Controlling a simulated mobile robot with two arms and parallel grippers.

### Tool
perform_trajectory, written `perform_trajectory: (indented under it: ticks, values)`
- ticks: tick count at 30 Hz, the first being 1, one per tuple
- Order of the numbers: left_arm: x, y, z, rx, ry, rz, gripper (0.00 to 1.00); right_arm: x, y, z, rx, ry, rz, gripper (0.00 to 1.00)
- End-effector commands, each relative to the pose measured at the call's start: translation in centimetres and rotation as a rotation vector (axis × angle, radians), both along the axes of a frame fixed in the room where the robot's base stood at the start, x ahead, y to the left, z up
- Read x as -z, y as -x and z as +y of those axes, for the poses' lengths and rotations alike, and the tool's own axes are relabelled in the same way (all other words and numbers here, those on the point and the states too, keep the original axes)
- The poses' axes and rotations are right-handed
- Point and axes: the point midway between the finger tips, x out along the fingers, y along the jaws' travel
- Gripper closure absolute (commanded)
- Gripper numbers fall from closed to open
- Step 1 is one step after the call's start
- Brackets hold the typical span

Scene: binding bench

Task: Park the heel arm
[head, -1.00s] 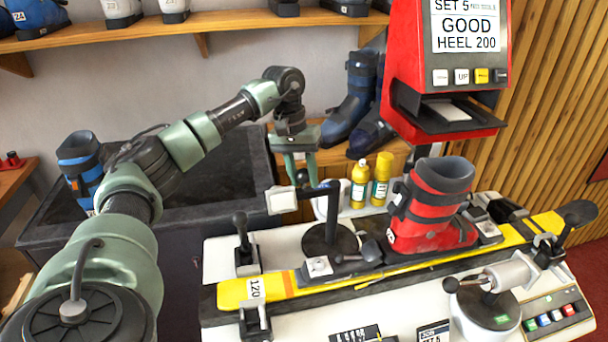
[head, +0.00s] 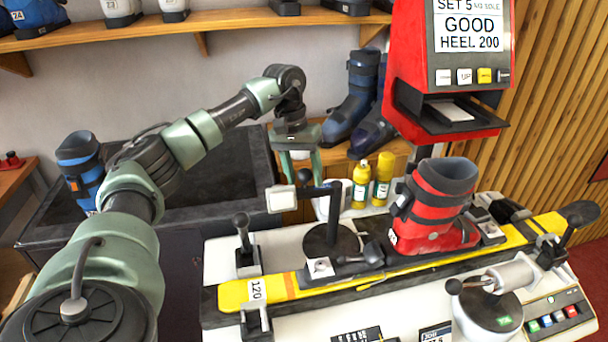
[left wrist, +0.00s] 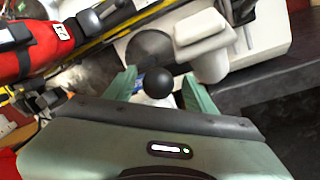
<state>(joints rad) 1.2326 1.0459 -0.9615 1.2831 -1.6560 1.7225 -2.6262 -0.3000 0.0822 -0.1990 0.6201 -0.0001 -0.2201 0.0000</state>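What looks like the heel arm (head: 319,190) is a black bar on an upright post with a round black base. It carries a white block (head: 280,199) at its left end and a black ball knob (head: 304,176). My left gripper (head: 302,172) points down over the knob with its green fingers spread. In the left wrist view the knob (left wrist: 157,82) lies between the fingertips, with a gap on each side. The white block (left wrist: 203,32) is just beyond it. The red boot (head: 432,210) stands upright on the yellow ski (head: 400,268). My right gripper is not in view.
Two yellow bottles (head: 382,178) stand behind the post. The red machine (head: 450,100) rises at the back. A roller unit (head: 487,305) with a ball handle sits front right. A dark tub (head: 225,185) is at the left, with a blue boot (head: 78,165).

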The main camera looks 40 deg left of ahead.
Motion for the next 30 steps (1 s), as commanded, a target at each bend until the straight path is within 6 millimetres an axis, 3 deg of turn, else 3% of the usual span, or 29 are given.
perform_trajectory:
  ticks: [5,18,30]
  values:
    - [-0.5,0.0,0.0,0.001,0.001,-0.001,0.45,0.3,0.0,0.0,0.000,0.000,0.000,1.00]
    - [-6.9,0.4,1.4,0.000,0.002,-0.002,0.45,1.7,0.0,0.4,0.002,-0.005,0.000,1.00]
    - [-7.6,0.5,1.5,0.000,0.000,0.001,0.45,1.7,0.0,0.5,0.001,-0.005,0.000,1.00]
